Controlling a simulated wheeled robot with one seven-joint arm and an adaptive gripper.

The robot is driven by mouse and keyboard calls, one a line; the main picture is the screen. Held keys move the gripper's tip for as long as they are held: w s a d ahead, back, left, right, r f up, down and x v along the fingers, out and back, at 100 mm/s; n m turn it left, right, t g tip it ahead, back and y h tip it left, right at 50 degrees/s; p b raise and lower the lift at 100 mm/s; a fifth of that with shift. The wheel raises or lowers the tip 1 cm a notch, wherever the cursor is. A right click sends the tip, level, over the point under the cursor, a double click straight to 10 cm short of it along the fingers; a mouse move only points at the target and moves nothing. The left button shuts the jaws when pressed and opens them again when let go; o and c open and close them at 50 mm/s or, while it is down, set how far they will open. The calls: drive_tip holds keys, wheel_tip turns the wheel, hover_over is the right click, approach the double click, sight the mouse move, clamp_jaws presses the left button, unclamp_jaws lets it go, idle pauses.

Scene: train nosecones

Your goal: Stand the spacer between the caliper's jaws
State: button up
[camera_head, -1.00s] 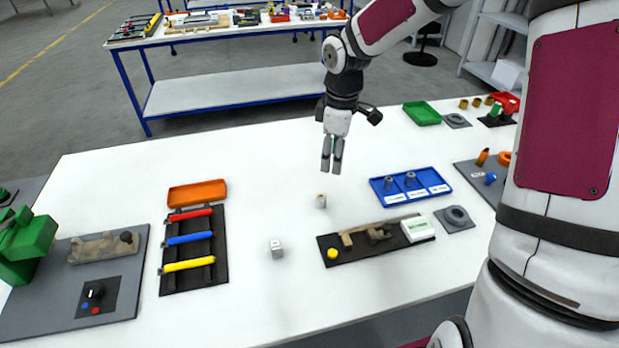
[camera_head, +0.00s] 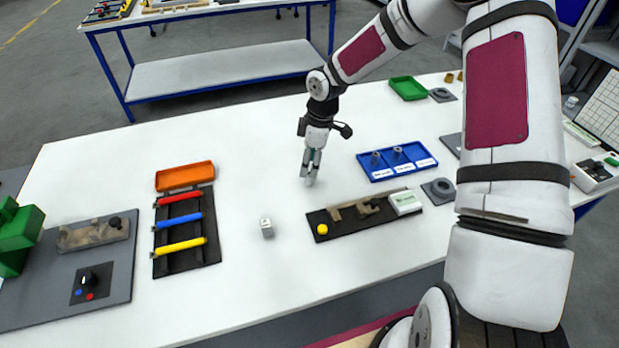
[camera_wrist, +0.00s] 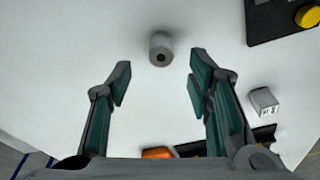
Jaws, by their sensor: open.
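The spacer, a small grey cylinder (camera_wrist: 160,48) with a dark hole in its end, stands on the white table. In the wrist view it is just beyond my fingertips and between their lines. My gripper (camera_wrist: 158,75) is open and empty, its green-padded fingers on either side. In the head view my gripper (camera_head: 310,182) is low over the table and hides most of the spacer. The tan caliper (camera_head: 360,208) lies on a dark base to the right of my gripper, with a white-green readout box (camera_head: 405,202) and a yellow button (camera_head: 322,229).
A white block (camera_head: 267,228) stands in front of my gripper. A blue tray (camera_head: 372,174) with grey cylinders is to the right. A rack with red, blue and yellow bars (camera_head: 181,245) and an orange tray (camera_head: 184,177) are to the left. The table around the spacer is clear.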

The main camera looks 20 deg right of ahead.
sight(309, 173)
drive_tip(key=shift+a+f+p, duration=0.15)
drive_tip(key=shift+f+p, duration=0.35)
drive_tip(key=shift+f, duration=2.05)
clamp_jaws()
